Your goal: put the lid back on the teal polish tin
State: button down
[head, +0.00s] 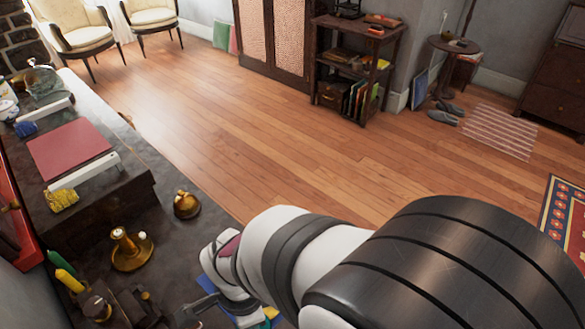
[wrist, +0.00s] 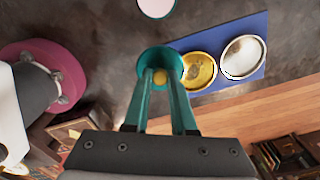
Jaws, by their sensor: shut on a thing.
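In the wrist view, my gripper (wrist: 161,84) is shut on the small yellow knob of a round teal lid (wrist: 147,58). The lid is beyond the fingertips, and I cannot tell its height above the surface. A round tin with a pale pink inside (wrist: 157,6) and a thin dark rim is cut off by the top edge, apart from the lid; it may be the teal polish tin.
A gold tin (wrist: 198,71) and a silver tin with pale contents (wrist: 243,57) stand on a blue mat (wrist: 222,52), right of the lid. A brass candleholder (head: 131,252) and a brass bell-shaped object (head: 186,205) stand on the dark bench. Bare bench shows around the pink-filled tin.

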jog(key=s+a+n, duration=0.3)
jog(key=s+a, duration=0.2)
jog(key=a, duration=0.3)
jog(key=shift+w+f, duration=0.15)
jog(key=shift+f, duration=1.5)
jog(key=shift+w+f, duration=0.15)
jog(key=shift+f, duration=1.45)
jog(key=shift+f, duration=0.15)
jog(key=shift+c, duration=0.9)
grip_release()
notch_tip(320, 180, up, 7)
